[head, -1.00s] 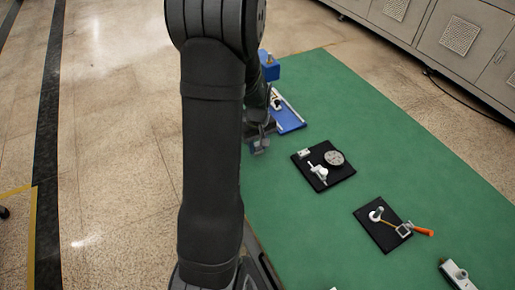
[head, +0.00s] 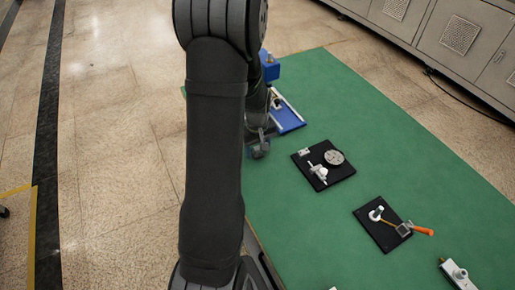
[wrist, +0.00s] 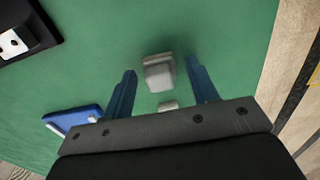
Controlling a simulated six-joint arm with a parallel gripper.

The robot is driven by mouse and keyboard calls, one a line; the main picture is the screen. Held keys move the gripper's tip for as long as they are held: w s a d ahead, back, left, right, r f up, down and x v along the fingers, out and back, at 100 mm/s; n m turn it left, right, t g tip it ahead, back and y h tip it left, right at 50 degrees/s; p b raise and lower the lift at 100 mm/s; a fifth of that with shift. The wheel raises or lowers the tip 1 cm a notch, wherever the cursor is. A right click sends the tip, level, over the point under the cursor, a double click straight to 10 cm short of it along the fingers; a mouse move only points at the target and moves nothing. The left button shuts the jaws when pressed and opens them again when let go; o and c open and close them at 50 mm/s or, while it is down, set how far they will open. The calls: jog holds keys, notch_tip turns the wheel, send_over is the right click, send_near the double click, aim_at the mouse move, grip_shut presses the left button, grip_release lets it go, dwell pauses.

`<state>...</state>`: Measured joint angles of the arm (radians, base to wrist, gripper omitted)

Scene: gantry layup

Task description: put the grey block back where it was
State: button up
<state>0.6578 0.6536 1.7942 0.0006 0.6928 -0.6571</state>
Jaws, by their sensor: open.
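The grey block (wrist: 158,73) lies on the green mat (wrist: 215,30) in the wrist view. My gripper (wrist: 161,69) is open, with one blue finger on each side of the block and a gap showing on both sides. I cannot tell how far above the mat the fingertips are. A second small pale piece (wrist: 168,106) shows closer to my gripper's palm, partly cut off by it. In the head view my gripper (head: 259,150) is low at the left edge of the mat, just right of my arm. I cannot make out the block there.
A blue tray (head: 289,121) lies behind my gripper and also shows in the wrist view (wrist: 85,115). A black board (head: 340,174) with metal parts lies to the right.

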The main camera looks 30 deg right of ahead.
aim_at(257, 148)
notch_tip(257, 148, up, 12)
dwell(0.4)
notch_tip(257, 148, down, 12)
jog(key=shift+f, duration=0.2)
notch_tip(257, 148, up, 2)
jog(key=shift+r, duration=0.9)
